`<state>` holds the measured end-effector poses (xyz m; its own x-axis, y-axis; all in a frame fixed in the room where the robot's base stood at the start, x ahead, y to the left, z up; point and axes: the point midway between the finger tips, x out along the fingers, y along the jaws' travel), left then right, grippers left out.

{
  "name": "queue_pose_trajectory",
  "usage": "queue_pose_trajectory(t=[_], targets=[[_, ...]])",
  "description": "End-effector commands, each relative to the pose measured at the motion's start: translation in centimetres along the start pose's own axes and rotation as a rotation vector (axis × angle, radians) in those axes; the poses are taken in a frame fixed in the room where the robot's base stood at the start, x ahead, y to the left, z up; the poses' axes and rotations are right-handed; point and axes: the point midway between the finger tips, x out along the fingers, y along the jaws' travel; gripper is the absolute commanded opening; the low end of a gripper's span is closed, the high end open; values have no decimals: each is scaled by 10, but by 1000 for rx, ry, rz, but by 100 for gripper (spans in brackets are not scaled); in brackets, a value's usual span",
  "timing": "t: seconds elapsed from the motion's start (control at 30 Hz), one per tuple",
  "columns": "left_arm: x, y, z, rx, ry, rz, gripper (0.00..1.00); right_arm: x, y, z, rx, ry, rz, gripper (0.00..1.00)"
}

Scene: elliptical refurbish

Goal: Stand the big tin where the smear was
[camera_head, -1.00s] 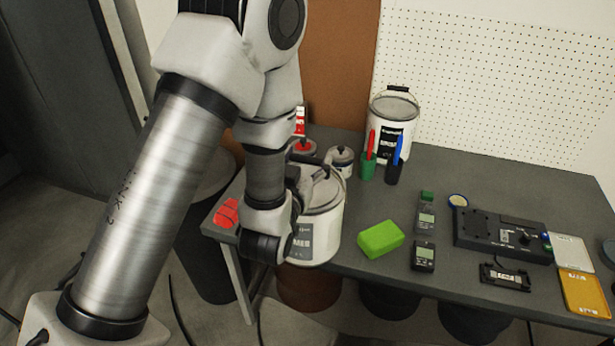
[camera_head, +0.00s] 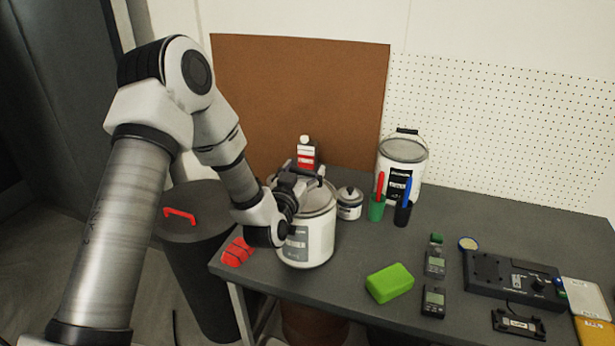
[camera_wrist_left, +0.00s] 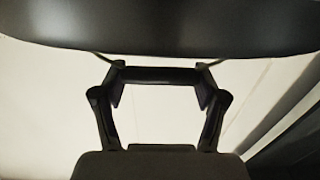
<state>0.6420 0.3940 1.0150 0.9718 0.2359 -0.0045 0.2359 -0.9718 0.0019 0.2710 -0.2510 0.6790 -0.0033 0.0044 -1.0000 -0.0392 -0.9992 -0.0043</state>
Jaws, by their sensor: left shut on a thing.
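The big white tin with a grey label (camera_head: 308,240) is upright over the front left part of the grey table (camera_head: 330,290). I cannot tell whether its base touches the tabletop. My left gripper (camera_head: 304,180) is at the top of this tin, shut on its handle. In the left wrist view the dark handle bar (camera_wrist_left: 155,76) lies across between the fingers. A second large white tin with a black label (camera_head: 402,165) stands at the back by the pegboard. No smear shows on the visible tabletop. My right gripper is not in view.
A red cloth (camera_head: 237,252) lies left of the tin. A small tin (camera_head: 349,204), red-labelled bottle (camera_head: 306,156) and marker cups (camera_head: 376,208) stand behind or right of it. A green sponge (camera_head: 390,283) and meters (camera_head: 433,301) are to the right. A dark bin (camera_head: 205,260) stands beside the table.

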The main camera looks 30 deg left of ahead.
Motion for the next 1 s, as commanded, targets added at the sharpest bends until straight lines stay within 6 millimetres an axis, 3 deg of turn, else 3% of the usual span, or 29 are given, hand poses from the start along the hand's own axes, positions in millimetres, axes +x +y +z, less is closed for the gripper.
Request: queue_pose_trajectory(t=[0.07, 0.33, 0.57, 0.6, 0.67, 1.0], targets=[[4, -1, -3, 0, 11, 1, 2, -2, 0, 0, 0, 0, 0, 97], [4, -1, 28, 1, 9, 2, 2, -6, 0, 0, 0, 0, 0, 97], [4, -1, 31, -1, 11, 2, 2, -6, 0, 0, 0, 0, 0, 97], [2, -1, 36, -1, -2, 2, 79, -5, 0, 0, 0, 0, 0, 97], [2, -1, 36, -1, -2, 2, 97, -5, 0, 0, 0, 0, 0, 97], [1, -1, 36, -1, -2, 1, 97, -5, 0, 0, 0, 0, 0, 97]])
